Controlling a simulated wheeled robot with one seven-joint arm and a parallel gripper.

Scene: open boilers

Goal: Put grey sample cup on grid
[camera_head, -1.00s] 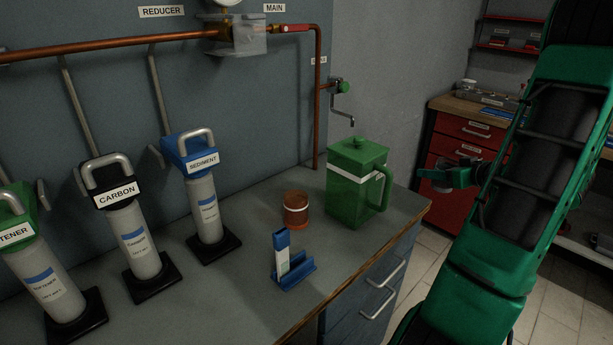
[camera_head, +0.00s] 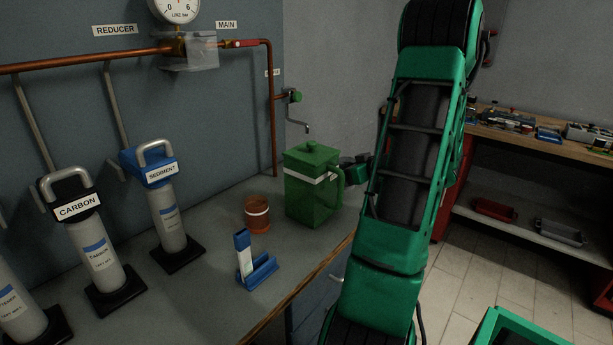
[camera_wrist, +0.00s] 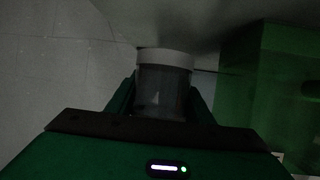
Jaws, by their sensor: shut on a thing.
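The grey sample cup (camera_wrist: 165,82) shows in the wrist view, with a pale band at its far end and a darker grey body. My gripper (camera_wrist: 163,97) is shut on it, one finger on each side. In the head view my gripper (camera_head: 358,173) is a small dark shape just right of the green jug, partly covered by my arm. The cup cannot be made out there. I cannot make out a grid in either view.
The green lidded jug (camera_head: 312,190) stands on the grey worktop (camera_head: 205,290) and looms at right in the wrist view. Nearby are a brown cup (camera_head: 257,213), a blue holder with a strip (camera_head: 258,272), the sediment filter (camera_head: 167,215) and a wall tap (camera_head: 293,97).

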